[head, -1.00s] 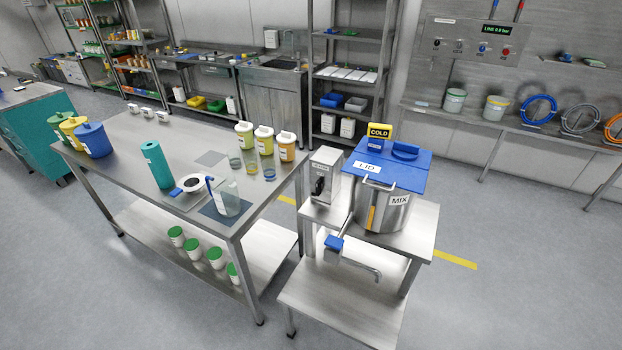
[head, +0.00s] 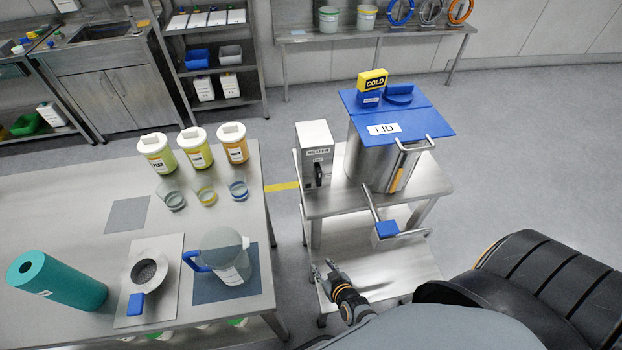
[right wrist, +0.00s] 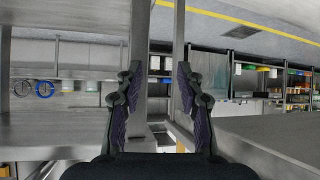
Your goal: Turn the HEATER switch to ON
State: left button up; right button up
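The HEATER box (head: 312,150) is a grey metal control box on the steel stand, left of the pot, in the head view. Its black switch handle (head: 318,173) is on the front face below the HEATER label. The handle looks roughly upright, but its ON or OFF marks are too small to read. My right gripper (head: 323,266) is below the box, near the stand's left side, apart from the switch. In the right wrist view its two fingers (right wrist: 158,95) are spread with nothing between them. My left gripper is not in view.
The steel pot (head: 377,160) with its blue lid (head: 425,121) stands right of the box. A blue-handled outlet pipe (head: 388,230) juts out in front. The worktable (head: 60,210) is at left, carrying a jug (head: 228,262). A narrow floor gap separates table and stand (head: 345,202).

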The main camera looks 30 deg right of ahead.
jog(key=w+r+t, duration=0.1)
jog(key=w+r, duration=0.1)
jog(key=r, duration=0.3)
jog(key=w+d+r+m+t+h+b, duration=0.1)
jog(key=w+r+t, duration=0.1)
jog(key=r, duration=0.3)
jog(key=w+r+t+h, duration=0.1)
jog(key=w+r, duration=0.1)
jog(key=r, duration=0.3)
jog(key=shift+w+d+m+t+b, duration=0.15)
jog(key=shift+d+m+t+b, duration=0.15)
jog(key=shift+d+t, duration=0.1)
jog(key=m+t+h, duration=0.1)
jog(key=t+h, duration=0.1)
send_near(320, 176)
jog(key=p+x, duration=0.2)
jog(key=x, duration=0.7)
jog(key=shift+w+f, duration=0.1)
jog(key=shift+w, duration=0.15)
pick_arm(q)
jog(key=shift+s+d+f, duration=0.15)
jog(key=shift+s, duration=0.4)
pick_arm(e)
grip_shut()
